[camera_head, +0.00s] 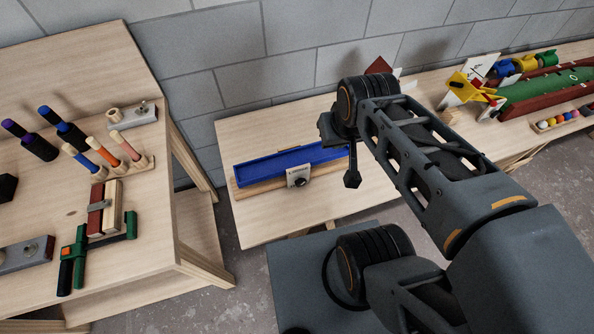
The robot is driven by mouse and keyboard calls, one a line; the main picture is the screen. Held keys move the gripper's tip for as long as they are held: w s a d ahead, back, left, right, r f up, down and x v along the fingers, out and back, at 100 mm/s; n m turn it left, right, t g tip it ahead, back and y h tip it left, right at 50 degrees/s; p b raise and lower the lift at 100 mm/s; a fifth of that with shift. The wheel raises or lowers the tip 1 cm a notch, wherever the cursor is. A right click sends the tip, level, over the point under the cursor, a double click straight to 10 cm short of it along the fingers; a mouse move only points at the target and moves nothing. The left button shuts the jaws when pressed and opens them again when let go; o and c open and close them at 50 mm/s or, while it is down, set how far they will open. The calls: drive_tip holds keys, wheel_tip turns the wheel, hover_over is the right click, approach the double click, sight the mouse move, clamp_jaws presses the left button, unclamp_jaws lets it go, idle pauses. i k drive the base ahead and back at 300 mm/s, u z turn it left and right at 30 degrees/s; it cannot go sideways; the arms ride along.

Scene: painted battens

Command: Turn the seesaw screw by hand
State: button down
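The seesaw is a long blue trough (262,170) on a wooden base on the middle table. A pale plate with a dark round screw knob (300,181) is on its front side, near the middle. My gripper (352,180) points down to the right of the knob, apart from it in the picture. It looks small and dark, and I cannot make out a gap between its fingers. I see nothing held in it. My wrist and arm hide the right end of the seesaw.
The middle table (262,222) has bare wood in front of the seesaw. The left table (150,235) holds clamps, wooden blocks and several coloured-handled tools. At the right stand a green board (545,92), toy-like coloured pieces and a rack of balls (556,121). A block wall is behind.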

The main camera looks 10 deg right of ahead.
sight(301, 182)
drive_tip(key=k, duration=0.5)
drive_tip(key=z, duration=2.45)
drive_tip(key=k, duration=1.35)
drive_tip(key=u, duration=1.9)
drive_tip(key=i, duration=0.5)
drive_tip(key=z, duration=0.05)
